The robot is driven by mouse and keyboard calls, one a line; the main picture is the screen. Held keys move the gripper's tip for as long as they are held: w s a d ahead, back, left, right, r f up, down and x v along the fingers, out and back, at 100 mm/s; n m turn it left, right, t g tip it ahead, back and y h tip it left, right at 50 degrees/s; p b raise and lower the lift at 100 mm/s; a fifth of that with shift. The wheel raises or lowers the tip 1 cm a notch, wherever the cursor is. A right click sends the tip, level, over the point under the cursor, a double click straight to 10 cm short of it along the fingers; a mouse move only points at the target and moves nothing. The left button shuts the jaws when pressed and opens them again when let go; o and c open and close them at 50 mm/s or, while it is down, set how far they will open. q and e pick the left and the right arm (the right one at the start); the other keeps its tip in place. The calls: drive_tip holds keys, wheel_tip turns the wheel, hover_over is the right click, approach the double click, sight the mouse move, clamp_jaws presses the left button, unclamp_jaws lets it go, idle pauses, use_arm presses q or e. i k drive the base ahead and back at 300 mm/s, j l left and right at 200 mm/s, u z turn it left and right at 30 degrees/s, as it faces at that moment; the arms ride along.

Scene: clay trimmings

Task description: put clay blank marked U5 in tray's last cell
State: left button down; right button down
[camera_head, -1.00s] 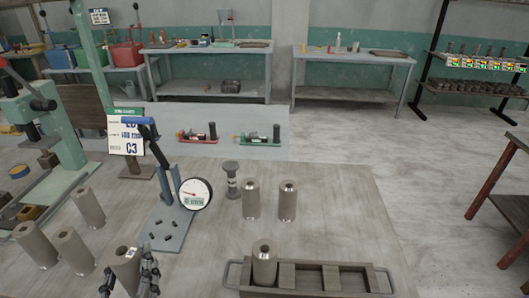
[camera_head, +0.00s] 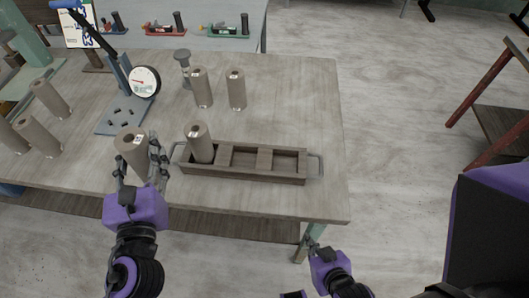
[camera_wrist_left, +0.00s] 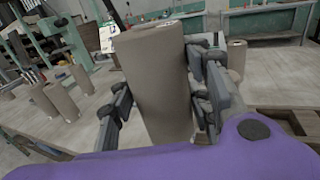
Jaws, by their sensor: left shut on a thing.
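My left gripper (camera_head: 143,172) is shut around a grey-brown clay blank (camera_head: 130,143), which stands nearly upright left of the tray. The blank bears a small mark too small to read; whether its base clears the table is hidden. It fills the middle of the left wrist view (camera_wrist_left: 155,80), between the fingers. The wooden tray (camera_head: 245,176) lies at the table's front. Its left cell holds another blank (camera_head: 200,145); its middle and right cells look empty. My right gripper (camera_head: 316,248) is low, beyond the table's front edge; its finger opening is unclear.
Two blanks (camera_head: 202,88) (camera_head: 237,90) stand behind the tray. A dial gauge (camera_head: 145,82) on a blue-grey stand is behind the held blank. Several blanks (camera_head: 40,137) stand at the left. The table top right of the standing blanks is clear (camera_head: 295,105).

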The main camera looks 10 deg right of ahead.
sight(284, 166)
drive_tip(key=k+l, duration=0.1)
drive_tip(key=l, duration=0.3)
drive_tip(key=k+l, duration=0.15)
drive_tip(key=l, duration=0.25)
drive_tip(key=k+l, duration=0.1)
drive_tip(key=l, duration=0.3)
drive_tip(key=k+l, duration=0.1)
drive_tip(key=l, duration=0.35)
